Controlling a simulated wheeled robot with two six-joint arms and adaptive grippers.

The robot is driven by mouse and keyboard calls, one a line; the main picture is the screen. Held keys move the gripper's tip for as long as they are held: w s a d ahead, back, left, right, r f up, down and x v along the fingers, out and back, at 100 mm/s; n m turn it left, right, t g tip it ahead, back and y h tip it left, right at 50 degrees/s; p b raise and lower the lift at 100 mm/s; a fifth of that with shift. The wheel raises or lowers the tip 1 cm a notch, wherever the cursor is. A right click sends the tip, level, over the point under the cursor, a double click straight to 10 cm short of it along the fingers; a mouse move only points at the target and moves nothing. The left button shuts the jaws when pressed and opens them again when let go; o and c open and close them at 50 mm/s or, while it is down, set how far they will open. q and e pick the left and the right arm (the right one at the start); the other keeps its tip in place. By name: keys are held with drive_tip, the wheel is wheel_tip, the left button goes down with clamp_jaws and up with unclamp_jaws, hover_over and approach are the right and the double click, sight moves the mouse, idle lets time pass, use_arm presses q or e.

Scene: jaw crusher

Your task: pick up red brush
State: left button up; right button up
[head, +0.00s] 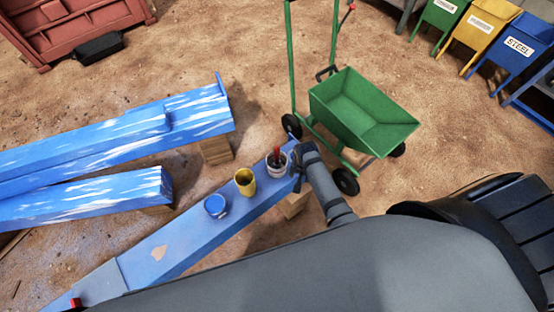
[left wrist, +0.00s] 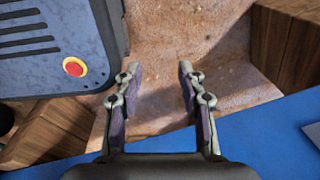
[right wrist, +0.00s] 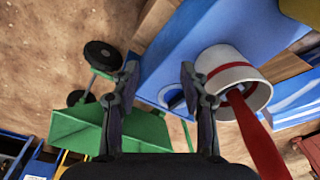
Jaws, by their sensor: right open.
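The red brush (head: 277,153) stands in a white pot (head: 277,168) with a dark rim of contents, on a blue beam (head: 205,235). In the right wrist view the red brush handle (right wrist: 258,140) leans out of the white, red-banded pot (right wrist: 258,90) toward the camera. My right gripper (head: 296,170) is right beside the pot. In its wrist view the right gripper (right wrist: 158,75) is open and empty, with the pot and brush outside the right-hand finger. My left gripper (left wrist: 159,72) is open and empty over bare ground beside blue surfaces.
A yellow cup (head: 245,181) and a blue can (head: 216,205) stand in line on the beam left of the pot. A green wheelbarrow (head: 362,115) is close behind my right gripper. A red button (left wrist: 75,67) on a blue-grey panel lies left of my left gripper.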

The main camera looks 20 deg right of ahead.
sight(278, 147)
drive_tip(key=w+a+r+m, duration=0.2)
drive_tip(key=w+r, duration=0.1)
drive_tip(key=r, duration=0.1)
drive_tip(key=w+a+r+m, duration=0.2)
drive_tip(key=w+r, duration=0.1)
drive_tip(key=r, duration=0.2)
drive_tip(key=w+a+r+m+g, duration=0.1)
drive_tip(key=w+a+r+m, duration=0.1)
drive_tip(key=r, duration=0.3)
drive_tip(key=shift+w+m+b, duration=0.35)
drive_tip(key=shift+w+m, duration=0.15)
wheel_tip(278, 147, down, 4)
drive_tip(key=shift+f+b, duration=0.2)
drive_tip(key=shift+b, duration=0.1)
drive_tip(key=shift+w+a+f+b, duration=0.1)
drive_tip(key=shift+f+b, duration=0.1)
drive_tip(key=shift+f, duration=1.35)
drive_tip(key=shift+w+f+b, duration=0.1)
drive_tip(key=shift+f+b, duration=0.05)
drive_tip(key=shift+f, duration=1.4)
use_arm(q)
drive_tip(key=shift+w+d+f, duration=0.1)
drive_tip(key=shift+w+f, duration=0.15)
drive_tip(key=shift+f, duration=0.35)
drive_tip(key=shift+w+f, duration=0.2)
drive_tip(key=shift+f, duration=0.35)
use_arm(e)
clamp_jaws()
